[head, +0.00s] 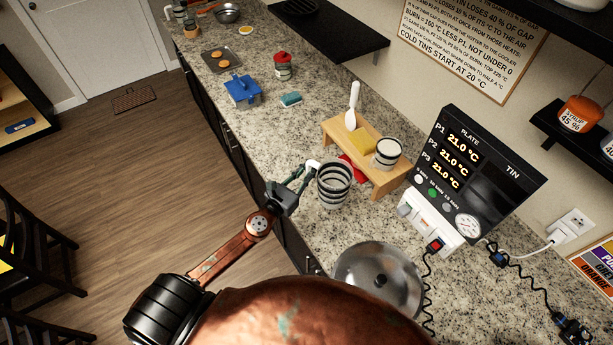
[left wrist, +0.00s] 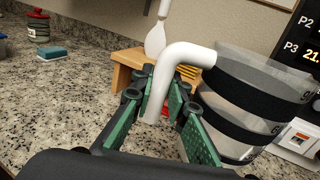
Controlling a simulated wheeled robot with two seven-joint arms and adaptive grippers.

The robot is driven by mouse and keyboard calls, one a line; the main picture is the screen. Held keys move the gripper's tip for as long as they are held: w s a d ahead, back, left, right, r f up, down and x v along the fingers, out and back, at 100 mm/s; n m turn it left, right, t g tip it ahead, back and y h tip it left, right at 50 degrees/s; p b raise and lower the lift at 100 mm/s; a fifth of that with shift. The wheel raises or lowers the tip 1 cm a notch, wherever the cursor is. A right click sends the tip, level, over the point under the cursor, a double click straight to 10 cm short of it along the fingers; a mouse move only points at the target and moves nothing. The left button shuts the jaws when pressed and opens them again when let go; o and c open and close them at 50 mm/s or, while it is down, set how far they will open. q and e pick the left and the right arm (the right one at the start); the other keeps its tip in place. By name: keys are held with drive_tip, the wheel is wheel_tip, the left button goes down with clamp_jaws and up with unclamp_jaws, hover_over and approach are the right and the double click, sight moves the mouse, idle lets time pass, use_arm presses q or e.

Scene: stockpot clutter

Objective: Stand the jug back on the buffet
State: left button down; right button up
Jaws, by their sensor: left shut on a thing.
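The jug (head: 335,184) is grey with black bands and has a white handle. It is upright at the front part of the granite buffet (head: 312,232), just left of the small wooden stand. I cannot tell whether its base touches the top. My left gripper (head: 302,174) comes in from the left and is shut on the handle. In the left wrist view, the green fingers (left wrist: 168,105) stand either side of the white handle (left wrist: 184,56), with the jug's banded body (left wrist: 250,98) to their right. My right gripper is not in view.
The wooden stand (head: 391,181) bears a small banded cup (head: 387,153) and a white spoon (head: 352,105). A steel lid (head: 378,280) lies nearer, and a plate meter (head: 465,175) stands right. A blue box (head: 243,91), a sponge (head: 290,99) and a red-lidded tin (head: 282,65) are farther back.

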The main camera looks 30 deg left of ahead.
use_arm(q)
drive_tip(key=w+a+f+b, duration=0.1)
drive_tip(key=f+b, duration=0.2)
drive_tip(key=w+a+f+b, duration=0.2)
drive_tip(key=f+b, duration=0.1)
drive_tip(key=w+a+f+b, duration=0.1)
drive_tip(key=w+f+b, duration=0.1)
drive_tip(key=f+b, duration=0.1)
drive_tip(key=shift+a+f, duration=0.15)
drive_tip(key=shift+a, duration=0.2)
drive_tip(key=shift+f+b, duration=0.4)
drive_tip(key=shift+r, duration=0.15)
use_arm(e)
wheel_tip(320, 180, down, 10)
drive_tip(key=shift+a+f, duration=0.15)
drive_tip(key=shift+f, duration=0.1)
use_arm(q)
drive_tip(key=shift+f, duration=0.25)
drive_tip(key=c, duration=1.9)
unclamp_jaws()
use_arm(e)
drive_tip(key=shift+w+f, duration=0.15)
